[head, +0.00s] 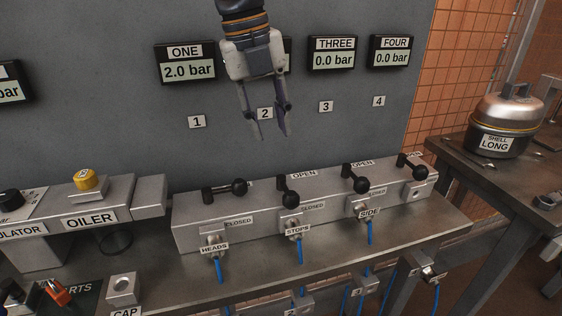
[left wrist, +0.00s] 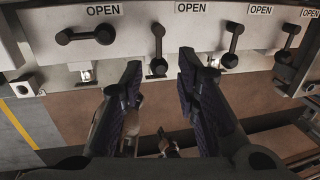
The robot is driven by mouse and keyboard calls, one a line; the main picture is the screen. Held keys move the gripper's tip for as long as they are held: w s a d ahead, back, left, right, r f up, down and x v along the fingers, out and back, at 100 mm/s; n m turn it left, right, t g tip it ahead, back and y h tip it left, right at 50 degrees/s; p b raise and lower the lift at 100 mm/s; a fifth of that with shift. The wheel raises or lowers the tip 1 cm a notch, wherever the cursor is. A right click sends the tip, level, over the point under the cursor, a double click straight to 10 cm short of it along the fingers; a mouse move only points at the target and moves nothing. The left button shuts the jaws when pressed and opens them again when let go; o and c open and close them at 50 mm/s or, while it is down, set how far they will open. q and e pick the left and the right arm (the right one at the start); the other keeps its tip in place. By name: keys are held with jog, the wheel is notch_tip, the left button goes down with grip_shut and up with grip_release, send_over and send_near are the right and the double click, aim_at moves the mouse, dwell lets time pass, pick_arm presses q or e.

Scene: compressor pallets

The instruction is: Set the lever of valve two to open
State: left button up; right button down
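Valve two's black lever (head: 288,190) is on the grey valve block (head: 190,232), above the STOPS tag. It points down toward the front; in the left wrist view its knob (left wrist: 158,66) hangs below its pivot, under an OPEN label. My left gripper (head: 276,137) shows in the head view above this lever, fingers down, covering part of gauge two. In the left wrist view its fingers (left wrist: 159,75) are apart, with lever two framed in the gap and nothing held. Contact with the lever does not show. My right gripper is not in view.
Lever one (head: 225,190) lies sideways; gauge ONE (head: 186,63) reads 2.0 bar. Levers three (head: 355,180) and four (head: 412,167) stand to the right; gauges THREE (head: 333,53) and FOUR (head: 391,51) read 0.0 bar. The oiler (head: 90,205) is left of the block.

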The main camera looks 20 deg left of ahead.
aim_at(284, 185)
pick_arm(q)
jog(key=f, duration=0.3)
jog(key=d+f, duration=0.1)
jog(key=f, duration=0.3)
jog(key=d+f, duration=0.1)
jog(key=f, duration=0.3)
jog(key=shift+w+d, duration=0.1)
